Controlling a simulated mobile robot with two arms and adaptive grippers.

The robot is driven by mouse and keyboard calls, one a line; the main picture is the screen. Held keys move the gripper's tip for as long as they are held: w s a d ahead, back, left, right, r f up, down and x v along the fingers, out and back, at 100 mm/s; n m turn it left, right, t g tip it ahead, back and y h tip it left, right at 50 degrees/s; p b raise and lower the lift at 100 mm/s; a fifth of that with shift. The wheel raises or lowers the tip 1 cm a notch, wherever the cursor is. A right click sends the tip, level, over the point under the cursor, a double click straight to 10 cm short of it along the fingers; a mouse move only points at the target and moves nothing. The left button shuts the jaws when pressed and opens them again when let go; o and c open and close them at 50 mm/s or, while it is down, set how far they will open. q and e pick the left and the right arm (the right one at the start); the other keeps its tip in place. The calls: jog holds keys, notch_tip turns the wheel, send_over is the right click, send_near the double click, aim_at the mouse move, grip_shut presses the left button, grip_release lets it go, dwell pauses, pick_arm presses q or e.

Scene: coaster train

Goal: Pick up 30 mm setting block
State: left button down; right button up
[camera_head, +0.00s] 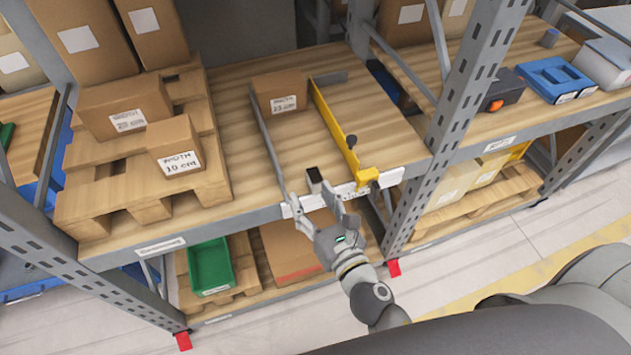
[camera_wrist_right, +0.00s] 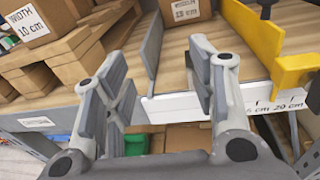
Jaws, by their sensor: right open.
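I cannot make out a block marked 30 mm in either view. My right gripper (camera_head: 303,193) is at the front edge of the middle shelf, in front of a channel between a grey rail (camera_head: 268,150) and a yellow fence (camera_head: 335,125). In the right wrist view its two fingers (camera_wrist_right: 160,65) are spread wide with nothing between them. The grey rail (camera_wrist_right: 152,45) shows between the fingers, and the yellow fence (camera_wrist_right: 262,40) is right of them. My left gripper is not in view.
A carton (camera_head: 281,92) stands at the channel's back. A pallet (camera_head: 140,190) with cartons, one marked 10 cm (camera_head: 176,145), is left. A rack upright (camera_head: 455,120) stands right. Beyond it are a blue tray (camera_head: 556,78) and a dark box (camera_head: 500,90). A green bin (camera_head: 209,267) is below.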

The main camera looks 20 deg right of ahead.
aim_at(319, 185)
jog(key=s+d+f+h, duration=0.2)
jog(key=d, duration=0.1)
jog(key=shift+m+g, duration=0.3)
jog(key=shift+g, duration=0.1)
jog(key=w+p, duration=0.1)
jog(key=w, duration=0.2)
jog(key=w+f+p, duration=0.1)
jog(key=w, duration=0.2)
jog(key=shift+w+d+f, duration=0.15)
jog(key=shift+w, duration=0.05)
jog(key=shift+w+f+p, duration=0.25)
jog(key=shift+w, duration=0.9)
jog(key=shift+w+f+p, duration=0.2)
jog(key=shift+w+f, duration=0.05)
jog(key=shift+w, duration=0.85)
jog(key=shift+r, duration=0.1)
grip_shut()
